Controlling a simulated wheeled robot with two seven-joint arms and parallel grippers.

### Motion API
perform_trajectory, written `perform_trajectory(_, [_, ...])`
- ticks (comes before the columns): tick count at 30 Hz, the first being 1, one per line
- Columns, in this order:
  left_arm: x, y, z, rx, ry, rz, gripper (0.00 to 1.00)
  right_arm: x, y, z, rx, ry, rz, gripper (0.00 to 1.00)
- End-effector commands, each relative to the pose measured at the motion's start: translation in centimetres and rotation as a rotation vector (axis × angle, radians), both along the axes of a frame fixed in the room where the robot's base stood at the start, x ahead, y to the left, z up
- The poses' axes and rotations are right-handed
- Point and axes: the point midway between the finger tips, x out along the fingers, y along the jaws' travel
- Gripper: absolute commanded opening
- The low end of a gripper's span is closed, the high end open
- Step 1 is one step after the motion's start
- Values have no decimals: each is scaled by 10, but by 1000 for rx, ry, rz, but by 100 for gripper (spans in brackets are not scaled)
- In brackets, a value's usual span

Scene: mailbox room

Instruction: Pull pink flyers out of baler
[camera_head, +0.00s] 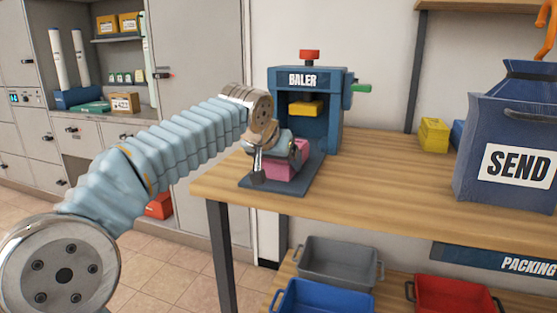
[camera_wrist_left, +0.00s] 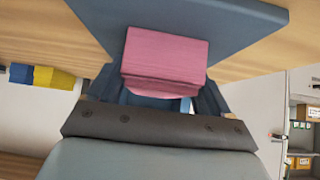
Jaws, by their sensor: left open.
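The blue baler (camera_head: 335,105) stands at the back left of the wooden table, with a red knob on top, a green handle at its right and a yellow press plate inside. A pink flyer stack (camera_head: 287,170) sits on the baler's dark blue base plate (camera_head: 314,176), in front of the opening. My left gripper (camera_head: 275,165) is over the stack and partly hides it. In the left wrist view the pink stack (camera_wrist_left: 166,58) shows between the open fingers, and I cannot tell whether they touch it. My right gripper is not in view.
Grey (camera_head: 338,262), blue (camera_head: 322,298) and red bins (camera_head: 453,296) sit on the lower shelf.

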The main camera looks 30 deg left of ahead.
Motion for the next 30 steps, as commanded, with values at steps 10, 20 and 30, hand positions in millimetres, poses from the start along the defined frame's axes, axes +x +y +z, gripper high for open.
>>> perform_trajectory(10, [0,0,0,0,0,0,100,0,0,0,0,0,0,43])
perform_trajectory(20, [-30,-5,33,2,-6,1,100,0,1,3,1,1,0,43])
perform_trajectory(30, [-81,-13,84,0,-3,0,100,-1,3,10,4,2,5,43])
